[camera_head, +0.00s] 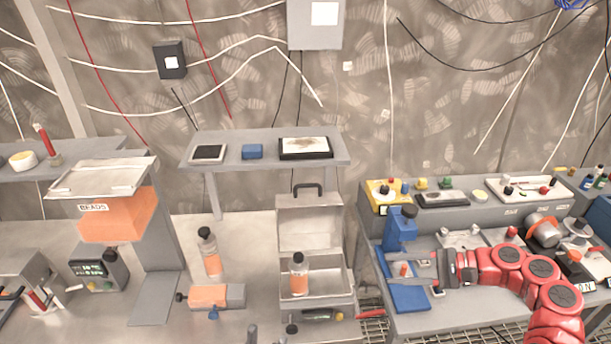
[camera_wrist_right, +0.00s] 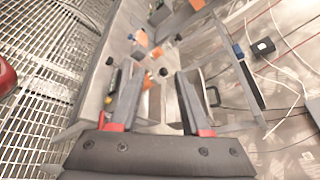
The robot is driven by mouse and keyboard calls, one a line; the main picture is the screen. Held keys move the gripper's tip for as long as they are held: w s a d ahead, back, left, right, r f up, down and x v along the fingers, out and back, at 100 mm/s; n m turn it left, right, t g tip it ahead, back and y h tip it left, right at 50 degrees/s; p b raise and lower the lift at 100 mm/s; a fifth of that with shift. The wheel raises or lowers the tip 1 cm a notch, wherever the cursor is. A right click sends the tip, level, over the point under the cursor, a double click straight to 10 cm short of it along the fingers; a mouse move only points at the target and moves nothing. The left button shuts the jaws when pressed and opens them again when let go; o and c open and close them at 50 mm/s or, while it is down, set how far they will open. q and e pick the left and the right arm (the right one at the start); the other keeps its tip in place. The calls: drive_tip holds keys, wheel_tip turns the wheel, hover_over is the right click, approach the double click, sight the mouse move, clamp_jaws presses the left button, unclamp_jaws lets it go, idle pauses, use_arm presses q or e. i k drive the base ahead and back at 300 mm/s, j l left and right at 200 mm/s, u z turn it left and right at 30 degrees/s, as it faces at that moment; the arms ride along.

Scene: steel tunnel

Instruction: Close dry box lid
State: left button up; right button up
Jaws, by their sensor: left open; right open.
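The dry box (camera_head: 348,277) is a grey metal case on the bench in the head view. Its lid (camera_head: 309,222) stands raised at the back, with a black handle on its top edge. An orange-labelled bottle (camera_head: 299,275) stands in the box. In the right wrist view, the raised lid (camera_wrist_right: 196,92) shows beyond the fingers, partly covered by one. My right gripper (camera_head: 408,270) is open and empty, right of the box over the blue vise area; its fingers also show in the wrist view (camera_wrist_right: 158,68).
A shelf (camera_head: 230,150) stands behind the box. A screwdriver (camera_head: 318,316) and black cap (camera_head: 291,330) are in front. The blue vise (camera_head: 400,228) stands to the right.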

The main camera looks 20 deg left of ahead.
sight(307, 220)
drive_tip(key=i+j, duration=0.35)
drive_tip(key=i, duration=0.2)
drive_tip(key=i+j, duration=0.35)
drive_tip(key=i, duration=0.2)
